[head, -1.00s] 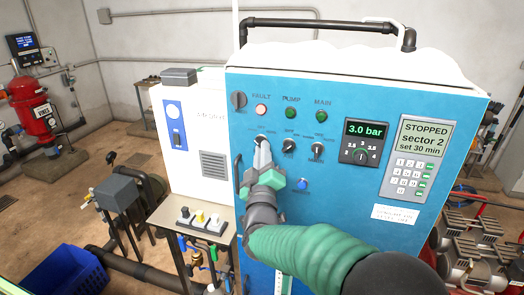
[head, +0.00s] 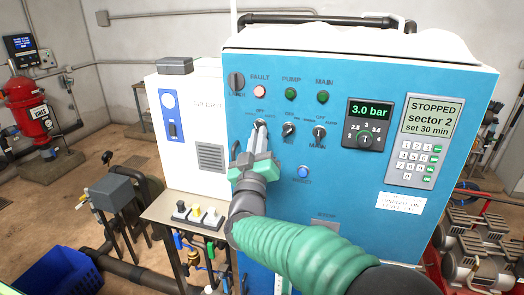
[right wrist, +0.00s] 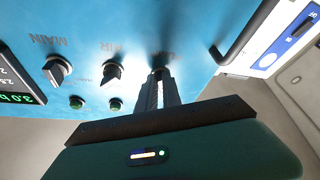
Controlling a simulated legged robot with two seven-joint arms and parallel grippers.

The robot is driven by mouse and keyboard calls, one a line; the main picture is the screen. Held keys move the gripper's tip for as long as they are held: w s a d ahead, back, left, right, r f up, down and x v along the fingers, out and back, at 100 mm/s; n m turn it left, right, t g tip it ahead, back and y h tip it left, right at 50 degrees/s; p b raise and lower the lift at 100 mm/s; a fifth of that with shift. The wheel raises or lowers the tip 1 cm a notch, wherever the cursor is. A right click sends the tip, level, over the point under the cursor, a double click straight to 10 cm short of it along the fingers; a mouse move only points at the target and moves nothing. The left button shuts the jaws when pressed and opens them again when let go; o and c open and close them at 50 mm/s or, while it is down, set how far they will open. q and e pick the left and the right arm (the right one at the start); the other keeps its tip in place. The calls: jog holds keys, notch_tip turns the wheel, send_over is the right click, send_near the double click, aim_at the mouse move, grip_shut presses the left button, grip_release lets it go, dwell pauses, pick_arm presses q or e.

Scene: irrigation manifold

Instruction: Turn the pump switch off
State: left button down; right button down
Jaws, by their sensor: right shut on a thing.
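The blue control cabinet (head: 300,225) carries a row of three small rotary switches. My right gripper (head: 258,135) is at the leftmost rotary switch (head: 260,124), its fingers shut on the knob. The same fingers show in the right wrist view (right wrist: 160,92), at the leftmost switch (right wrist: 160,72), which they mostly hide. The middle switch (head: 289,129) and the right switch (head: 319,131), labelled MAIN, are free. The PUMP lamp (head: 291,96) is dark green, above the middle switch. My left gripper is not in view.
A FAULT lamp (head: 260,91), a MAIN lamp (head: 323,97), a blue button (head: 303,171) and a pressure display (head: 368,112) share the panel. A white cabinet (head: 190,125) stands close left, with a small bench (head: 158,207) below.

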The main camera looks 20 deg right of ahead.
jog(key=shift+w+a+r+m+g+h+b, duration=0.1)
jog(key=shift+r+m+g+h+b, duration=0.1)
jog(key=shift+m+h+b, duration=0.7)
jog(key=shift+s+a+r+m+g+h+b, duration=0.1)
jog(key=shift+r+m+g+h+b, duration=0.3)
jog(key=shift+m, duration=1.05)
jog(key=shift+w+a+f+m+h+b, duration=0.1)
jog(key=shift+m+h+b, duration=0.4)
jog(key=shift+m+b, duration=0.5)
jog(key=shift+r+m, duration=0.15)
jog(key=shift+m, duration=0.3)
jog(key=c, duration=1.6)
grip_release()
jog(key=shift+o, duration=0.4)
jog(key=shift+a, duration=0.15)
jog(key=shift+w+f, duration=0.1)
jog(key=shift+f, duration=0.15)
jog(key=shift+f, duration=0.1)
